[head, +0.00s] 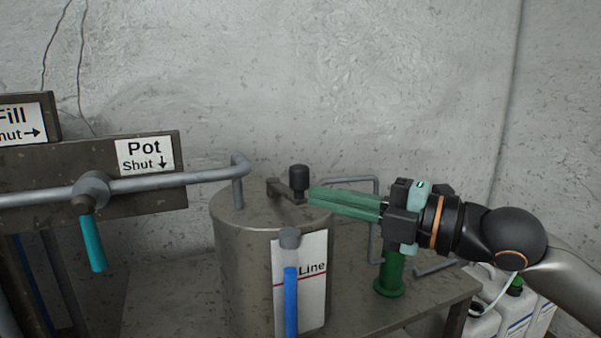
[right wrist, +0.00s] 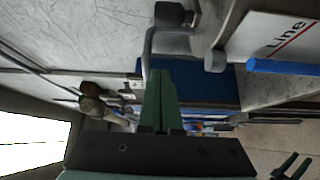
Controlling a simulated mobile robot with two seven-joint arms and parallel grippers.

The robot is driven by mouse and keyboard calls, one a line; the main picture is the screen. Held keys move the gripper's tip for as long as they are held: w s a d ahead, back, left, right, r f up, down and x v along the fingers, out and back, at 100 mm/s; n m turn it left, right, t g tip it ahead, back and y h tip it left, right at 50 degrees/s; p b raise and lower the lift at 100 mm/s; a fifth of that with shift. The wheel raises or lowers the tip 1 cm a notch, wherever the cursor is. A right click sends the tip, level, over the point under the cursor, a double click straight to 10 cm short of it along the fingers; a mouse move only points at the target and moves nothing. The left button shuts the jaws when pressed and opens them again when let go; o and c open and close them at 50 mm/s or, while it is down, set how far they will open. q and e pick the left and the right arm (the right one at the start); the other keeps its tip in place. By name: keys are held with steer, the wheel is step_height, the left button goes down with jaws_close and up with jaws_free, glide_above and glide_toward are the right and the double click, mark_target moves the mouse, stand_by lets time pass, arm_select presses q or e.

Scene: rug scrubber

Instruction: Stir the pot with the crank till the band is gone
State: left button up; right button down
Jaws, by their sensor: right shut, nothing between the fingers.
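The metal pot (head: 243,262) stands upright on a bench, closed on top. Its crank (head: 279,187) lies across the lid, with a dark upright knob (head: 299,178) at one end. My right gripper (head: 312,195) reaches in from the right with its green fingers shut and empty. The fingertips are right beside the knob's lower part; I cannot tell whether they touch it. The shut fingers (right wrist: 160,90) also show in the right wrist view. A gauge tube (head: 291,300) with blue in it stands before a white card (head: 315,285) marked "Line". I cannot make out a band. My left gripper is not in view.
A valve with a teal handle (head: 93,243) hanging down sits under the "Pot Shut" sign (head: 146,156) at left. A pipe (head: 205,177) runs from it to the pot. A green post (head: 390,272) stands on the bench (head: 420,302) below my gripper. White jugs (head: 485,322) stand at right.

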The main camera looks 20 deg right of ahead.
mark_target(299, 181)
steer(key=p+x, duration=0.2)
steer(key=x, duration=0.6)
steer(key=shift+s+r, duration=0.1)
steer(key=shift+r, duration=0.05)
steer(key=d, duration=0.1)
steer(key=w+d, duration=0.1)
steer(key=shift+w+d+f, duration=0.15)
steer(key=shift+d+f, duration=0.05)
steer(key=shift+d, duration=0.15)
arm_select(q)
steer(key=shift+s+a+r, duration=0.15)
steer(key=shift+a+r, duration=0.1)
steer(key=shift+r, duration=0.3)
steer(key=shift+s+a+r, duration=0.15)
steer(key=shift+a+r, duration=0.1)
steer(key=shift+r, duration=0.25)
arm_select(e)
steer(key=shift+w+d, duration=0.2)
steer(key=shift+d, duration=0.25)
arm_select(q)
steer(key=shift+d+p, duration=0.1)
steer(key=shift+p, duration=0.2)
